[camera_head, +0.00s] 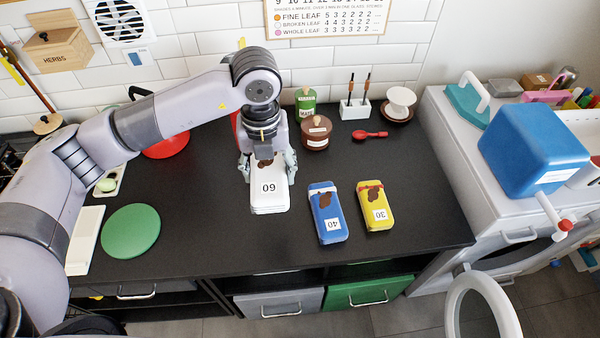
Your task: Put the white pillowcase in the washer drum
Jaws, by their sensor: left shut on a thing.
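A white rounded bundle marked 60 (269,192) with a brown patch lies on the dark counter. My left gripper (268,170) reaches down over its back end, with fingers on both sides, shut on it. I cannot tell from its look whether it is the pillowcase. A white machine (437,122) that looks like the washer stands at the right. A round white ring (482,282), perhaps its open door, shows at the lower right. The inside of a drum cannot be made out. My right gripper is not in view.
A blue bundle marked 40 (327,224) and a yellow one marked 30 (376,215) lie to the right on the counter (195,245). A green disc (130,231) lies left. A blue box (530,145) sits on the machine. Jars and a red spoon (370,135) are behind.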

